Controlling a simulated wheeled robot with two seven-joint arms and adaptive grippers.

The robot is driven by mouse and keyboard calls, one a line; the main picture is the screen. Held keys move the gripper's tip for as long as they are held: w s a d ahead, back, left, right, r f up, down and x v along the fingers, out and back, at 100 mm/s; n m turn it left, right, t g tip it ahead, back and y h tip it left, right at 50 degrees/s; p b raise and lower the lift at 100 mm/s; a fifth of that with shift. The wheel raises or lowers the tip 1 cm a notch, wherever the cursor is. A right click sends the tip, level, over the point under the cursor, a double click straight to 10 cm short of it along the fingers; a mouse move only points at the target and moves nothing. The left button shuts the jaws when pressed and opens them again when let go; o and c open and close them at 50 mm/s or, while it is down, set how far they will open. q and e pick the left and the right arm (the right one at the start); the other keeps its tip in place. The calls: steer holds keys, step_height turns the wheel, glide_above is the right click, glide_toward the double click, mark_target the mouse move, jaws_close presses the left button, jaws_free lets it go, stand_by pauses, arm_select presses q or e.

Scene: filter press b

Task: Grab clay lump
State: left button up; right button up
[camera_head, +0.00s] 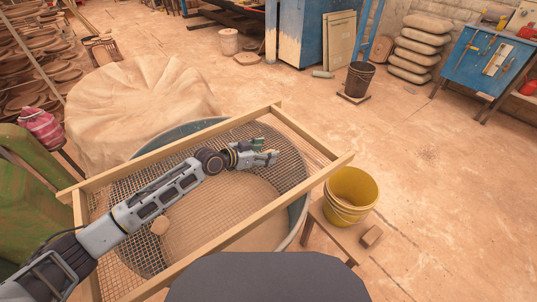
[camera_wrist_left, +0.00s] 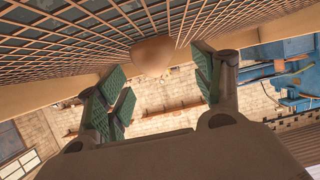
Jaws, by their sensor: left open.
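A brown clay lump (camera_wrist_left: 152,55) shows in the left wrist view, at the mesh and in the gap between my open fingers, apart from both. My left gripper (camera_wrist_left: 155,88) has green-padded fingers spread wide with nothing held. In the head view my left gripper (camera_head: 268,153) is over the far right part of the wood-framed sieve (camera_head: 238,232). The lump by the fingers is not clear there. My right gripper is not in view.
The sieve rests across a round tub (camera_head: 176,134). A cloth-covered mound (camera_head: 135,95) is behind left. Open floor lies at right.

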arm_select(q)
steer(key=shift+x, duration=1)
steer(key=c, duration=1.1)
